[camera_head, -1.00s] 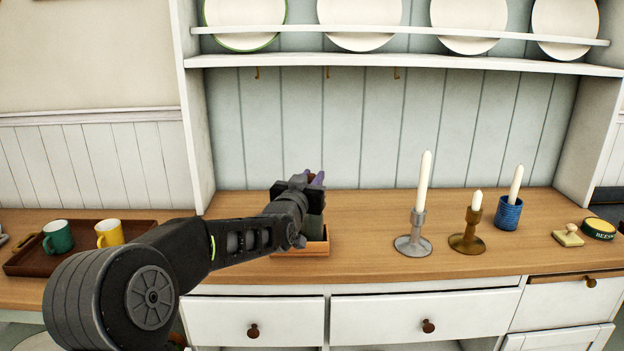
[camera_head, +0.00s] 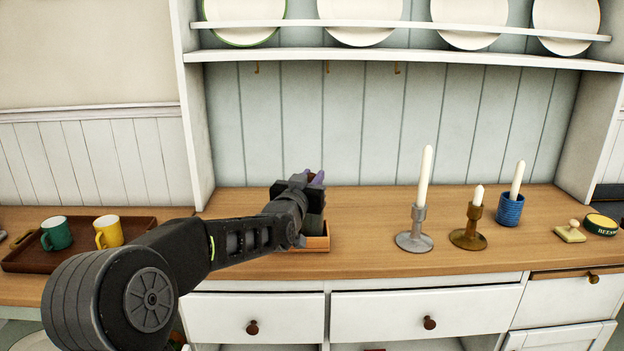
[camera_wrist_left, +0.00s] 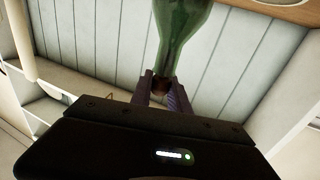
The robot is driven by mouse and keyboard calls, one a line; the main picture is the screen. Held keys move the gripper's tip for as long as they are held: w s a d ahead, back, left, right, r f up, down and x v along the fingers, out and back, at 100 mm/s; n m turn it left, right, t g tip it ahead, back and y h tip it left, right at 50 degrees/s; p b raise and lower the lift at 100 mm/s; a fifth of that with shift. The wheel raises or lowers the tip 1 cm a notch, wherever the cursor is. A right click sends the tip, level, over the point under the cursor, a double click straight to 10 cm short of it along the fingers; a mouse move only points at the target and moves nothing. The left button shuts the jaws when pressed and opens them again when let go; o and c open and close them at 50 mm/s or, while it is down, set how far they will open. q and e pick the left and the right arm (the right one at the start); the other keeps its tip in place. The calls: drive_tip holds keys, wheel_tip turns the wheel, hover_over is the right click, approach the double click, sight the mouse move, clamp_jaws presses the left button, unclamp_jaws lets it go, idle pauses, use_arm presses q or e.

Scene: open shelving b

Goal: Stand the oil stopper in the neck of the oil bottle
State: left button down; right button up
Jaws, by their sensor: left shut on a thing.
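My left gripper (camera_head: 315,178) is above the small wooden tray (camera_head: 318,244) on the counter. In the left wrist view its fingers (camera_wrist_left: 162,92) are shut on the brown oil stopper (camera_wrist_left: 160,86). The green glass oil bottle (camera_wrist_left: 180,32) shows there upside down, its neck at the stopper. The stopper meets the bottle's mouth or overlaps it; I cannot tell how deep it sits. In the head view the bottle (camera_head: 315,226) stands upright at the tray, mostly hidden behind my gripper. My right gripper is not in view.
A grey candlestick (camera_head: 413,241), a brass candlestick (camera_head: 468,238) and a blue candle holder (camera_head: 509,211) stand to the right. A brown tray (camera_head: 24,262) with a green mug (camera_head: 56,234) and a yellow mug (camera_head: 108,232) is at left. The counter between is clear.

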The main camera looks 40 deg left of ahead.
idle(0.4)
use_arm(q)
drive_tip(key=c, duration=1.2)
unclamp_jaws()
drive_tip(key=shift+f, duration=0.1)
drive_tip(key=shift+o, duration=0.2)
drive_tip(key=b+v, duration=0.1)
drive_tip(key=v, duration=0.6)
drive_tip(key=shift+s+d, duration=0.15)
drive_tip(key=shift+s, duration=0.25)
